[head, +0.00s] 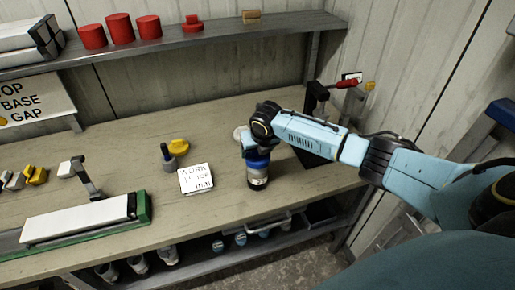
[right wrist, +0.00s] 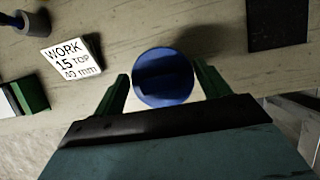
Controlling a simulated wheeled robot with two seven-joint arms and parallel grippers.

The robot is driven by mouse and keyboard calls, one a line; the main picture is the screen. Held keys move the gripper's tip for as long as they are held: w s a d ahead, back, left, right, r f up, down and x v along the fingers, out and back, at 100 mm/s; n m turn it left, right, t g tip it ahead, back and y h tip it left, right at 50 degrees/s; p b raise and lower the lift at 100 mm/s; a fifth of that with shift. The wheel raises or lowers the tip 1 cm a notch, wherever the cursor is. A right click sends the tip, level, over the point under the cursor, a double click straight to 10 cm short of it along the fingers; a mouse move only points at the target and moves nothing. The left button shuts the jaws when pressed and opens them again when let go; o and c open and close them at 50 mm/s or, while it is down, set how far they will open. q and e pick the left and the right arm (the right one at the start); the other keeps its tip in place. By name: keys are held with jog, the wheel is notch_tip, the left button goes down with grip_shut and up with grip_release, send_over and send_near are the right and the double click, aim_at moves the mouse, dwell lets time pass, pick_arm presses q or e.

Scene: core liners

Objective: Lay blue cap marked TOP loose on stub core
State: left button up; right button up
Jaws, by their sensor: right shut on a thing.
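The blue cap (head: 257,163) is between the fingers of my right gripper (head: 256,153), which comes down over it from above. In the right wrist view the round blue cap (right wrist: 163,78) fills the gap between the two green fingers (right wrist: 163,92), its face partly in shadow; I cannot read any marking on it. Directly under the cap, a short dark cylinder with a pale band, apparently the stub core (head: 258,181), stands upright near the bench's front edge. The cap is at its top, but I cannot tell whether it rests there. My left gripper is not in view.
A white card (head: 196,178) reading WORK 15 TOP lies left of the cylinder. A yellow object (head: 178,146) and a grey-blue cylinder (head: 168,158) stand behind it. A long white piece in a green tray (head: 143,206) lies left.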

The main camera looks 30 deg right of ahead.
dwell(0.4)
jog(key=o, duration=1)
notch_tip(320, 180, up, 2)
jog(key=p, duration=0.2)
jog(key=shift+r+p, duration=0.25)
jog(key=shift+p, duration=0.05)
jog(key=shift+r, duration=2.25)
